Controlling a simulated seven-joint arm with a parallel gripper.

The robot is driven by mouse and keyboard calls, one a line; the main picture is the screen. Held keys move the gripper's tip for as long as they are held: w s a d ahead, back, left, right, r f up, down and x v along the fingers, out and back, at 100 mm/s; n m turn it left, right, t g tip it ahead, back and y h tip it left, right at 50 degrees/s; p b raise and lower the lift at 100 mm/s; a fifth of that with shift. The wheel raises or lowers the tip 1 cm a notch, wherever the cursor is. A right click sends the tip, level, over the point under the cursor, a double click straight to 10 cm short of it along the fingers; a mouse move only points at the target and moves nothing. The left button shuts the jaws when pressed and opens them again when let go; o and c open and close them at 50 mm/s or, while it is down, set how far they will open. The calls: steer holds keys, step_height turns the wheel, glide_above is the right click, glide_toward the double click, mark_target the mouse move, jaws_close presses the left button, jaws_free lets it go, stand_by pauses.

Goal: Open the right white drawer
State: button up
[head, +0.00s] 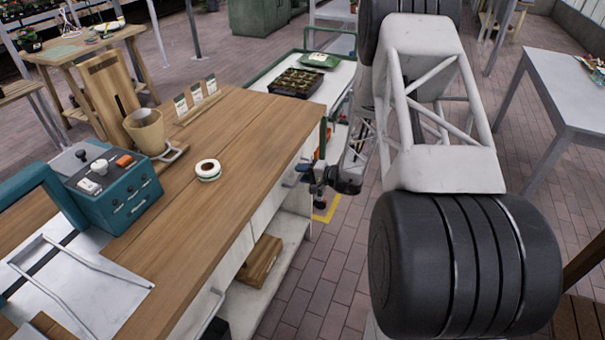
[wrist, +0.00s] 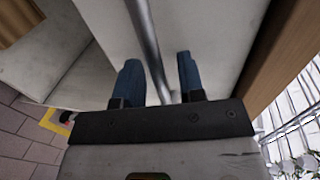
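The right white drawer (head: 268,205) is in the bench's front, under the wooden top at its far end. Its front (wrist: 215,35) fills much of the wrist view and looks closed. A grey metal bar handle (wrist: 147,38) runs along it. My gripper (wrist: 157,62) is at this handle, with the bar between its two blue fingers and gaps visible beside it. The fingers are open, not clamped on the bar. In the head view my gripper (head: 308,173) is small and dark at the drawer front, and partly hides the handle.
The wooden benchtop (head: 225,130) lies just above the drawer. A lower shelf (head: 270,290) holds a wooden box (head: 260,262). A left drawer handle (head: 210,312) is nearer the camera. Brick floor (head: 325,275) lies open in front of the bench.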

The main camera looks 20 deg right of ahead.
steer(key=shift+c, duration=0.3)
jaws_close()
steer(key=f+v, duration=0.3)
steer(key=v, duration=1.3)
steer(key=s+d+f+v, duration=0.1)
steer(key=f+v, duration=0.2)
steer(key=v, duration=1.2)
steer(key=shift+s+d+f, duration=0.3)
steer(key=shift+o, duration=0.3)
jaws_free()
